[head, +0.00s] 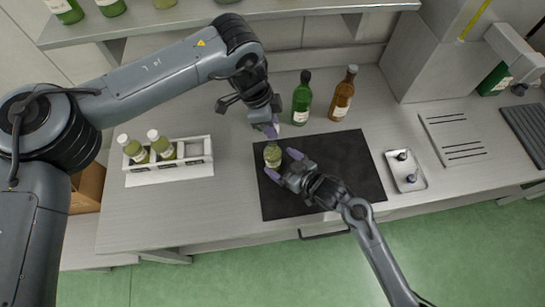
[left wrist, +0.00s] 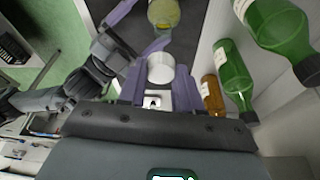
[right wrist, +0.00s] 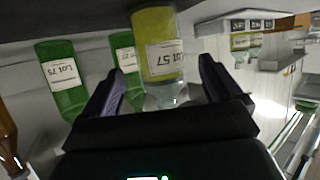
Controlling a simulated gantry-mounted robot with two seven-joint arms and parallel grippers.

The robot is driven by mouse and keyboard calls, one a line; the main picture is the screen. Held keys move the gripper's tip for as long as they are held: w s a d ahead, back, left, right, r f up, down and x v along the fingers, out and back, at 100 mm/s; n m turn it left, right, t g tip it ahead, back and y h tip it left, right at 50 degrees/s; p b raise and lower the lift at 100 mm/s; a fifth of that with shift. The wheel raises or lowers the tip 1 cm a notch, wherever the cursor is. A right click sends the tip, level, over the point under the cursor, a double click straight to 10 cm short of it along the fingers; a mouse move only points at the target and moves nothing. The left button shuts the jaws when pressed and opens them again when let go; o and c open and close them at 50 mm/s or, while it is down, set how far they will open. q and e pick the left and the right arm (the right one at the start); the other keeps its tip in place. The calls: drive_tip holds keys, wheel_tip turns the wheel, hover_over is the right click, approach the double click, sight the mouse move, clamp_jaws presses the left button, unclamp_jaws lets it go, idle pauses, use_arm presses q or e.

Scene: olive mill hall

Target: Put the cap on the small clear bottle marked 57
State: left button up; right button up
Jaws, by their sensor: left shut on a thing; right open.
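The small clear bottle (head: 272,155) holds yellow-green liquid and stands upright on the dark mat (head: 340,160). Its label reads 57 in the right wrist view (right wrist: 163,60), where the picture is inverted. My right gripper (head: 281,165) is open, with one finger on each side of the bottle; I cannot tell whether they touch it. My left gripper (head: 268,128) is shut on a white cap (left wrist: 160,68), behind and above the bottle in the head view. In the left wrist view the cap sits between the fingertips, with the bottle (left wrist: 163,13) beyond it.
A green bottle (head: 301,100) and a brown bottle (head: 342,96) stand behind the mat, close to my left gripper.

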drive_tip(key=shift+x, duration=3.15)
drive_tip(key=c, duration=1.5)
use_arm(q)
hover_over(273, 144)
drive_tip(key=shift+a+f, duration=0.15)
drive_tip(key=shift+f, duration=1.1)
drive_tip(key=shift+a+f, duration=0.15)
drive_tip(key=shift+f, duration=1.05)
drive_tip(key=shift+f, duration=0.9)
drive_tip(key=shift+f, duration=0.55)
